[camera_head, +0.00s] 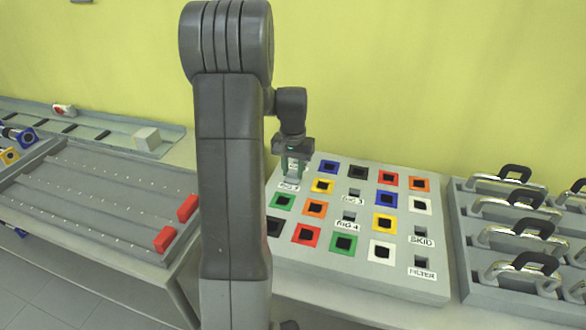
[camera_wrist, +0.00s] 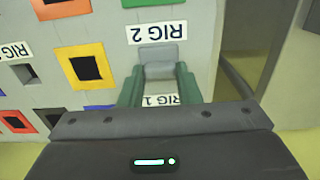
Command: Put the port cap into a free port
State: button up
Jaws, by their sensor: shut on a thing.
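My gripper (camera_head: 293,172) is over the far left corner of the grey port panel (camera_head: 400,287). In the wrist view, its green fingers (camera_wrist: 160,78) are shut on a small grey block, which looks like the port cap (camera_wrist: 159,70). The cap is between the RIG 2 label (camera_wrist: 157,32) and the RIG 1 label (camera_wrist: 160,100). I cannot tell whether it is above the panel or seated in it. A bare square opening (camera_wrist: 22,74) shows beside the RIG 3 label (camera_wrist: 14,48). Other bare openings are by SKID (camera_head: 420,231) and FILTER (camera_head: 421,261).
Coloured squares with dark centres cover much of the panel, such as a red one (camera_head: 306,235). A grey rack with black-handled metal pieces (camera_head: 520,245) stands at the right. At the left is a grey tray (camera_head: 90,195) with red blocks (camera_head: 165,239).

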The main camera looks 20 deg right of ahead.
jog(key=o, duration=1.1)
jog(key=shift+f, duration=0.1)
notch_tip(320, 180, up, 14)
jog(key=shift+f+p, duration=0.1)
jog(key=shift+p, duration=0.2)
notch_tip(320, 180, up, 8)
jog(key=p, duration=0.7)
